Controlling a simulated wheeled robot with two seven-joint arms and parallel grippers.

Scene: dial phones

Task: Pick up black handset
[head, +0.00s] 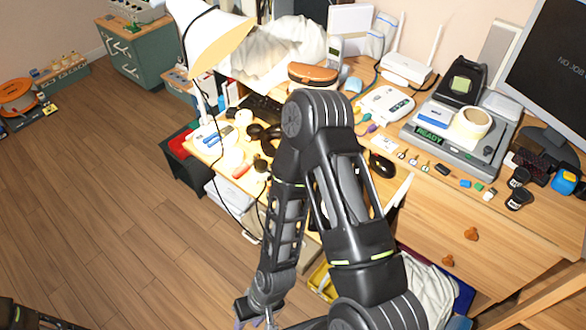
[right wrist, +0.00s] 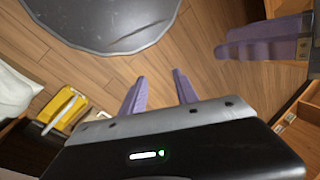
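Dark curved shapes (head: 264,134) lie on the left part of the desk, beside my right arm. One may be the black handset, but they are too small and partly covered to be sure. My right arm fills the middle of the head view and bends down in front of the desk. My right gripper (right wrist: 160,92) is low, off the desk and far from those shapes. Its two purple fingers are apart, with only floor between them. Purple finger-like parts (right wrist: 262,42) at the upper right of the right wrist view look like my left gripper; their opening is unclear.
The wooden desk (head: 460,205) holds a black-and-grey device (head: 462,80), a tape roll (head: 472,123), a black mouse (head: 381,164) and a white lamp (head: 212,38). A yellow box (right wrist: 75,102) is below the desk. The floor (head: 110,190) at left is mostly clear.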

